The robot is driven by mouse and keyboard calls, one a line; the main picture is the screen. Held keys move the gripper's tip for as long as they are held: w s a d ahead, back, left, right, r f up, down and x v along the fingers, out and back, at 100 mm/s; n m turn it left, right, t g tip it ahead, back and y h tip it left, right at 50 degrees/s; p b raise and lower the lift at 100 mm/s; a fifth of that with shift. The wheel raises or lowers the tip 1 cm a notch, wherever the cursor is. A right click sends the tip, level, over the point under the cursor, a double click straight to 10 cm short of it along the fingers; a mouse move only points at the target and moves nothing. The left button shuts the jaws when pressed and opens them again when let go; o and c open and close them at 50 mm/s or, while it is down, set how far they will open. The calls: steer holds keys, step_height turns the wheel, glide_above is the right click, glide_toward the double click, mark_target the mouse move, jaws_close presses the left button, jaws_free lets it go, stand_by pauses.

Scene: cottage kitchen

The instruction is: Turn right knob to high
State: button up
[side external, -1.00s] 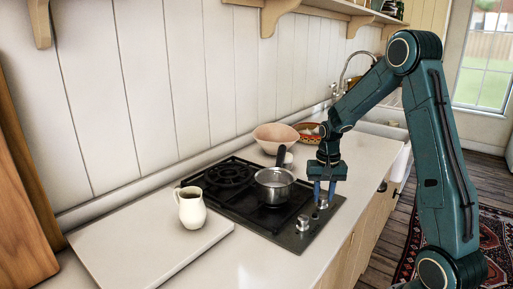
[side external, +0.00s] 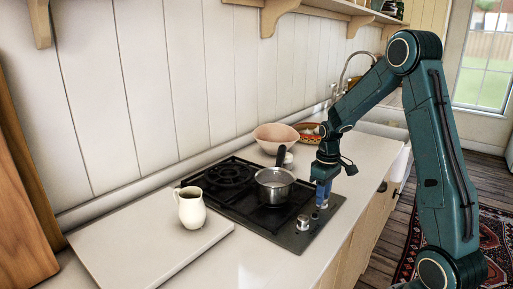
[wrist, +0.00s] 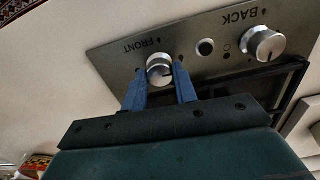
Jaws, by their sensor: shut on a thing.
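The cooktop (side external: 270,222) is a black two-burner hob with a steel control strip along its right side. The strip's right knob (wrist: 160,66), silver and round, sits by the word FRONT in the wrist view. My gripper (side external: 321,199) points down over it, its blue fingers on either side, shut on the knob. The fingers mostly hide the knob in the side view. The other knob (side external: 303,222) is free; it also shows in the wrist view (wrist: 264,44) by the word BACK. I cannot read the held knob's setting clearly.
A saucepan (side external: 274,189) stands on a burner beside my gripper, its dark handle pointing up and back. A cream jug (side external: 190,210) stands on a white board (side external: 140,246) to the left. A pink bowl (side external: 275,136) and a patterned bowl (side external: 308,137) are behind.

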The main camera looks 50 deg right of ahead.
steer(key=shift+n, duration=0.5)
steer(key=o, duration=1)
steer(key=shift+c, duration=0.2)
step_height(320, 180, up, 14)
stand_by(0.4)
steer(key=s+a+r+t, duration=0.1)
steer(key=s+a+r, duration=0.2)
steer(key=a, duration=0.4)
steer(key=s+a+r+t, duration=0.2)
steer(key=s+a+r, duration=0.1)
steer(key=a, duration=0.4)
steer(key=s+a+f+t, duration=0.2)
steer(key=s+a, duration=0.6)
steer(key=s, duration=0.1)
steer(key=shift+a+t, duration=0.25)
steer(key=shift+t, duration=0.05)
